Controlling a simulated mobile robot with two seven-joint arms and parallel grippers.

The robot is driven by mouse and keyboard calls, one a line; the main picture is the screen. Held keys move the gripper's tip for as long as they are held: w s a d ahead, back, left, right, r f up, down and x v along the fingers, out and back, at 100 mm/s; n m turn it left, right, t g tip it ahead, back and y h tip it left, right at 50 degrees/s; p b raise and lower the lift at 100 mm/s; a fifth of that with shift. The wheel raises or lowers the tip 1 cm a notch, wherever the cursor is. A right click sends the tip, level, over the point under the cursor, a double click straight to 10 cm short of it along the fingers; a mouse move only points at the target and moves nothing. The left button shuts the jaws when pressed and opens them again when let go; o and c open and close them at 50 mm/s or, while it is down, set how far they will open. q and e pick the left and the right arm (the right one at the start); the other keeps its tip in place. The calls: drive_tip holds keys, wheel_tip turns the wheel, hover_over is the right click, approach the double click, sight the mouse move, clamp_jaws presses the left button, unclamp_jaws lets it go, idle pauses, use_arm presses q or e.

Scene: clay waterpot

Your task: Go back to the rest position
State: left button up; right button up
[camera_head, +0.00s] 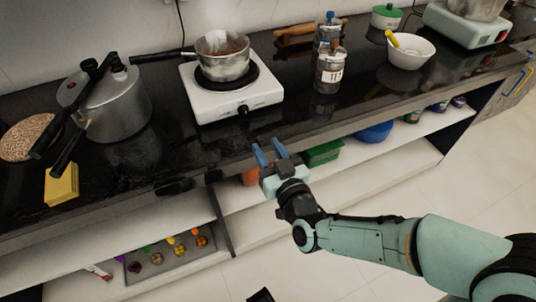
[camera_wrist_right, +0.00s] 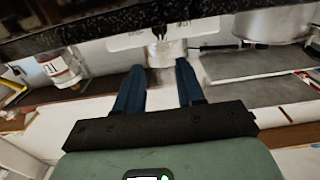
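My right gripper (camera_head: 270,155) is in front of the dark counter edge in the head view, below the white hot plate (camera_head: 238,100). Its two blue fingers are apart with nothing between them; in the right wrist view the fingers (camera_wrist_right: 158,88) also stand apart and empty. A metal pot (camera_head: 222,62) with a long dark handle sits on the hot plate, with faint steam over it.
A pressure cooker (camera_head: 112,105) and a yellow sponge (camera_head: 62,184) are on the counter (camera_head: 160,150) at left. Glass jars (camera_head: 329,70) and a white bowl (camera_head: 408,56) stand at right. Shelves (camera_head: 400,160) below hold several items. Open floor (camera_head: 490,190) lies at right.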

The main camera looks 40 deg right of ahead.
use_arm(q)
drive_tip(key=shift+s+f, duration=0.2)
drive_tip(key=shift+s, duration=0.4)
use_arm(e)
drive_tip(key=shift+s+r, duration=0.1)
drive_tip(key=shift+s, duration=0.1)
